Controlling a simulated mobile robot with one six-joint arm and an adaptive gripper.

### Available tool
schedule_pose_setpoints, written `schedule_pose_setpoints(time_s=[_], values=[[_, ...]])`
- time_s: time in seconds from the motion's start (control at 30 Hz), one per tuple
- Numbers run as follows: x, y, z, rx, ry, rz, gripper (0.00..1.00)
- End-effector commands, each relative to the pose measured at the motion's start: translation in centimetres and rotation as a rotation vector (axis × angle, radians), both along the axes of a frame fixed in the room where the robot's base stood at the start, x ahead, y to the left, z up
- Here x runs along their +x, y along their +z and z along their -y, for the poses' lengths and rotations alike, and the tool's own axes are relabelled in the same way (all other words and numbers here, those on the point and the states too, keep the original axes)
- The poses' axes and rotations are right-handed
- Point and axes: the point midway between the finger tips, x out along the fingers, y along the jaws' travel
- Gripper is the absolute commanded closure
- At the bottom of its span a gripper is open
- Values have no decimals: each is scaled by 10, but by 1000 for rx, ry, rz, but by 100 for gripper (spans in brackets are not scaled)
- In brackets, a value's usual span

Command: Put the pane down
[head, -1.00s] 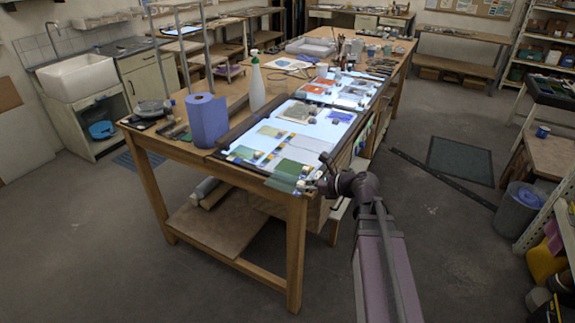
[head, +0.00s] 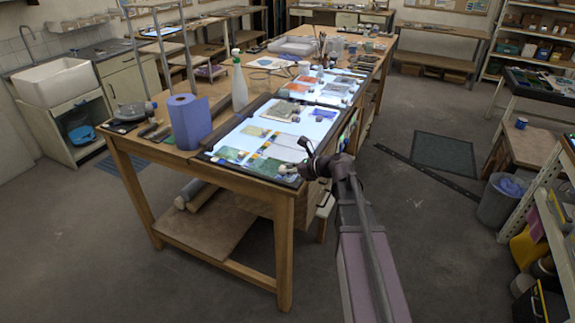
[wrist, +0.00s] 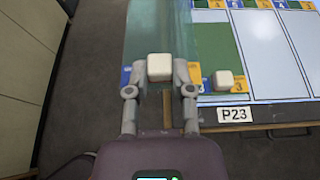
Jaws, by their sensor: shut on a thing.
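My gripper (wrist: 160,76) is shut on the white block (wrist: 160,67) on a translucent green pane. The pane (wrist: 158,30) stretches away from the fingers in the wrist view, with blue and yellow marks near its close edge. In the head view my gripper (head: 291,171) is at the near right corner of the lit table, with the green pane (head: 266,169) to its left. I cannot tell whether the pane touches the surface. Beside it in the wrist view, another green piece (wrist: 226,48) with a white block (wrist: 223,79) lies on the lit panel.
The light panel (head: 232,138) has several coloured panes and pale empty areas. A tag reading P23 (wrist: 234,114) is on its edge. A blue paper roll (head: 189,122) and a spray bottle (head: 239,82) stand at its left. Floor lies beyond the table's edge.

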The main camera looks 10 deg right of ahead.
Motion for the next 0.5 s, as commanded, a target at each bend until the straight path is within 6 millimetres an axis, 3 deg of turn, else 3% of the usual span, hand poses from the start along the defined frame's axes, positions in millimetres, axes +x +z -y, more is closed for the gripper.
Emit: schedule_pose_setpoints(time_s=[0.03,0.2,0.5], values=[[15,-2,2,0,0,0,100],[46,-5,6,0,1,0,100],[73,-7,9,0,1,0,100]])
